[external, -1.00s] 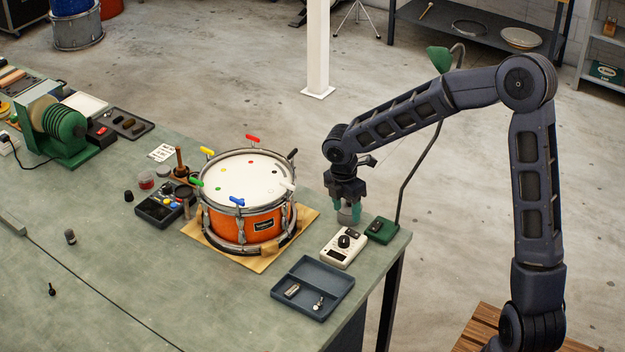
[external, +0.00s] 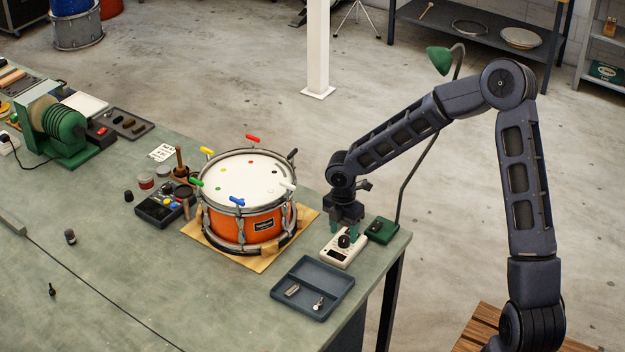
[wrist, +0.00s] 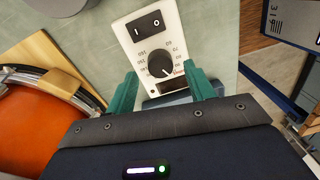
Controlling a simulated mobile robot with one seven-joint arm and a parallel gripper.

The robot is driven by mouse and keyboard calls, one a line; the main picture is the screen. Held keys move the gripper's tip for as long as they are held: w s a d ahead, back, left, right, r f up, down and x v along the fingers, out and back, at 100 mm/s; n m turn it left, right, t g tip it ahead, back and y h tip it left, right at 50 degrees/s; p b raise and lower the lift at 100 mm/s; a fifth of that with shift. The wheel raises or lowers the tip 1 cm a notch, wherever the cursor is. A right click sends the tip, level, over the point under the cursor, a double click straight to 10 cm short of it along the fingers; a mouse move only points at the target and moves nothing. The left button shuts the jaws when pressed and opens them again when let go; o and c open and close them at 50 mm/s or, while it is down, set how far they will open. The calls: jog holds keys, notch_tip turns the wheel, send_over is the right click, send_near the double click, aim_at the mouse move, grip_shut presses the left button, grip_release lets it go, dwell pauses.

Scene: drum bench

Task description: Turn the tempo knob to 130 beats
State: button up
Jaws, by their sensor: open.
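The tempo box is a white metronome (external: 343,248) near the bench's right corner, in front of my gripper. Its black round tempo knob (wrist: 160,64) has a white pointer line and a ring of printed numbers, too small to read surely. A black rocker switch (wrist: 145,26) marked I and O sits above the knob in the wrist view. My gripper (external: 343,232) is just above the box, and its green fingers (wrist: 163,92) are apart with nothing between them. In the wrist view the fingertips flank the box's lower end, and the knob lies just beyond them.
The orange drum (external: 243,225) with coloured keys stands close left of the box. A dark tray (external: 292,309) with small metal parts lies in front of it. The green lamp base (external: 382,230) is close on the right, with its thin arm rising.

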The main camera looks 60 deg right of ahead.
jog(key=shift+f, duration=1.15)
jog(key=shift+c, duration=0.4)
jog(key=c, duration=0.9)
